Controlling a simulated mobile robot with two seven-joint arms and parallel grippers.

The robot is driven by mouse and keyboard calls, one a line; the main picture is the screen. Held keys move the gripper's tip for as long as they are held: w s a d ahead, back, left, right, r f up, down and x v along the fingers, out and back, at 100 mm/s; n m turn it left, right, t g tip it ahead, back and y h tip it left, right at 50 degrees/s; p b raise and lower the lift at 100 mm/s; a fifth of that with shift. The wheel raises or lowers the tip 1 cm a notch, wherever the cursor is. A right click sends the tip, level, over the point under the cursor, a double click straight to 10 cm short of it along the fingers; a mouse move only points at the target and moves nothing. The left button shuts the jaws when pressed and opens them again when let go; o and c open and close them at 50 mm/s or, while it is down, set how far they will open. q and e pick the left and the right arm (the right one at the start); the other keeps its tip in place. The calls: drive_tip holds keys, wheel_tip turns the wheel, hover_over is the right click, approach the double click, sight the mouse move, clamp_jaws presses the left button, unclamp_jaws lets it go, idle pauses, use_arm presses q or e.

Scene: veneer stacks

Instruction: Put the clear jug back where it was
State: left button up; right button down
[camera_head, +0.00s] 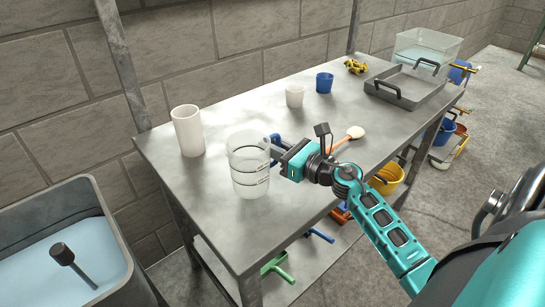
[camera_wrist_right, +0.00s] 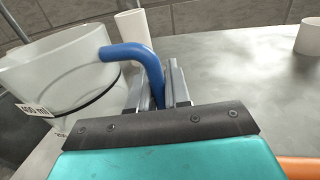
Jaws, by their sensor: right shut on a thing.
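The clear jug (camera_head: 249,170) is upright at the near left part of the metal table (camera_head: 215,205), close to its front edge. In the right wrist view the jug (camera_wrist_right: 60,75) shows measuring marks, a dark band and a blue handle (camera_wrist_right: 128,52). My right gripper (camera_head: 277,150) comes from the right and is shut on the blue handle, which shows between its fingers in the wrist view (camera_wrist_right: 156,88). I cannot tell whether the jug's base touches the table. My left gripper is not in view.
A tall white cylinder (camera_head: 187,131) stands behind the jug. A white cup (camera_head: 295,95), blue cup (camera_head: 324,82), yellow toy (camera_head: 356,66), grey tray (camera_head: 405,87) and orange-handled spatula (camera_head: 346,138) are on the table. A water-filled basin (camera_head: 65,250) stands left. The table's middle is clear.

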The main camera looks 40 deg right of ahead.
drive_tip(key=shift+f, duration=0.75)
drive_tip(key=shift+f+b, duration=0.25)
drive_tip(key=shift+b, duration=0.1)
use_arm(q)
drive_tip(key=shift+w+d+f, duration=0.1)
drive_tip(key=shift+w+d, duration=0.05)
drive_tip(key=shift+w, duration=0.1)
use_arm(e)
drive_tip(key=c, duration=1.1)
unclamp_jaws()
drive_tip(key=shift+r, duration=0.15)
drive_tip(key=shift+p, duration=0.3)
drive_tip(key=b+v, duration=0.1)
drive_tip(key=v, duration=0.9)
drive_tip(key=shift+s+d, duration=0.15)
drive_tip(key=shift+s, duration=0.15)
drive_tip(key=shift+s+d, duration=0.15)
drive_tip(key=shift+s, duration=0.4)
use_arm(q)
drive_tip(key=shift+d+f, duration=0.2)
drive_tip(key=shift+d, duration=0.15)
use_arm(e)
drive_tip(key=shift+s, duration=0.1)
